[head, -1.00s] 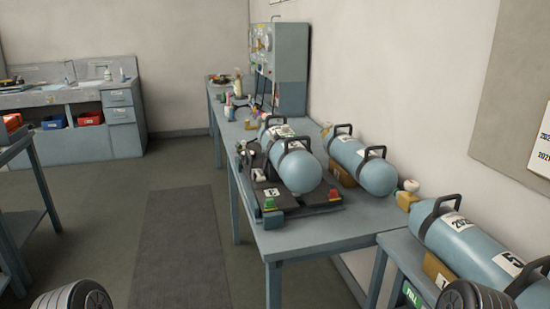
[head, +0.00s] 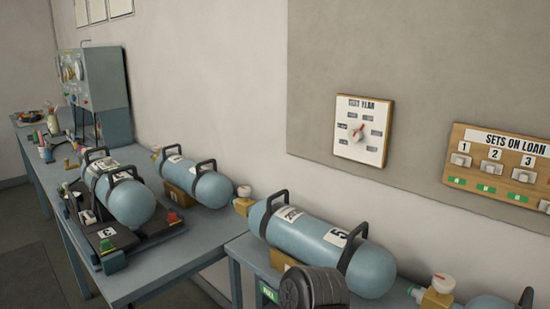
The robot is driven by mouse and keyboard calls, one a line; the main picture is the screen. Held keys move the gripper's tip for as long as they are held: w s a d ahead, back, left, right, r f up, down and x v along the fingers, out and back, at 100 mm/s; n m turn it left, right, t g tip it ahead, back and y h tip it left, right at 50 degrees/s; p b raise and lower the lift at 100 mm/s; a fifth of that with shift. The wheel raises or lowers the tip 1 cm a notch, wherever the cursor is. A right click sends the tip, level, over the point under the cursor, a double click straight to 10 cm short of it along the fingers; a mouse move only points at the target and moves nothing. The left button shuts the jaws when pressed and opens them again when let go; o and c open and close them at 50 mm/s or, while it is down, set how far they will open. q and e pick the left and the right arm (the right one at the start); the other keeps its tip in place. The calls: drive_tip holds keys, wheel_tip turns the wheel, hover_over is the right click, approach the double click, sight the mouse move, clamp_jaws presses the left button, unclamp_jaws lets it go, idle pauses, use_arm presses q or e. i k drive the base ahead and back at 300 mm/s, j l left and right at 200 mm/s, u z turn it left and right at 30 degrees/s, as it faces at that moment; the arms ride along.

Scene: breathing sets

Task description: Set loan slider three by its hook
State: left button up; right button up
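The wooden board headed "SETS ON LOAN" (head: 500,130) hangs on the wall at the right and is cut by the right edge. Its pale sliders one (head: 461,160), two (head: 491,167) and three (head: 521,175) sit under their numbers in a row, at about the same height. A green label shows below each. Slider three is near the picture's right edge; no hook on it can be made out. Neither of my grippers is in view. A dark rounded part of my own arm shows at the bottom middle.
A test year dial (head: 359,131) with a red pointer hangs left of the board. Below, a blue cylinder marked 5 (head: 310,243) lies on the near bench. More cylinders (head: 196,178) and a black backplate marked 3 (head: 120,238) lie on the left bench. The wall before the board is clear.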

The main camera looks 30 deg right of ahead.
sight(521, 175)
drive_tip(key=z, duration=2.35)
drive_tip(key=k+j+u, duration=0.1)
drive_tip(key=j, duration=0.45)
drive_tip(key=k+u, duration=0.05)
